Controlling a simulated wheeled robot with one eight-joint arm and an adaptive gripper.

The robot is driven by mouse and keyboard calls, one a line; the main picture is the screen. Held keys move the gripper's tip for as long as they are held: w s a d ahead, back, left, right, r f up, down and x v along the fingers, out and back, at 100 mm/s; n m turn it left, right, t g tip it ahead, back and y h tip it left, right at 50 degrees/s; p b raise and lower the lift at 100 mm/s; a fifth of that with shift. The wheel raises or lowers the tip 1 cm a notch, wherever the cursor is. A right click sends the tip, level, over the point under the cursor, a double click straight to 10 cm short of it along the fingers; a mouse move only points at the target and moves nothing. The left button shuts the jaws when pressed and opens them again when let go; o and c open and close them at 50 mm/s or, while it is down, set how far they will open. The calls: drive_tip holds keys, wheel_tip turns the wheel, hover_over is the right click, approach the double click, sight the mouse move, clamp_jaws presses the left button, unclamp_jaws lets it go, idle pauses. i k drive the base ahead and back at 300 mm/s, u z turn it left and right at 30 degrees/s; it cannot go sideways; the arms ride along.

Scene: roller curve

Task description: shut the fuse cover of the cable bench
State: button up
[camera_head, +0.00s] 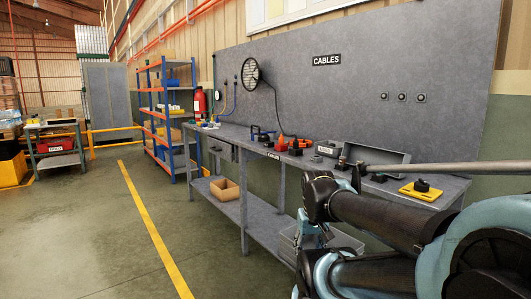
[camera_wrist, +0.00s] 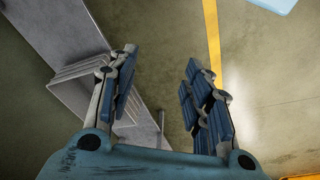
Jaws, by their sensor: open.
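The cable bench (camera_head: 262,213) stands along the wall in the head view, under a grey panel marked CABLES (camera_head: 327,59). A small grey box (camera_head: 328,150) and a larger grey box-like part (camera_head: 378,154) sit toward the bench's right end. I cannot tell which of them carries the fuse cover, or whether it stands open. My gripper (camera_head: 312,236) is in front of the bench, below its top, partly hidden by my arm. In the wrist view, my gripper (camera_wrist: 158,72) has its fingers apart and nothing between them.
Orange and black tools (camera_head: 290,145) and a yellow block (camera_head: 421,191) lie on the bench. A cardboard box (camera_head: 225,189) and a grey bin (camera_head: 342,240) are on the lower shelf. A blue shelf rack (camera_head: 168,110) stands further left.

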sight(376, 159)
drive_tip(key=z, duration=0.4)
drive_tip(key=k, duration=1.05)
drive_tip(key=z, duration=1)
drive_tip(key=i, duration=1.2)
drive_tip(key=u, duration=0.55)
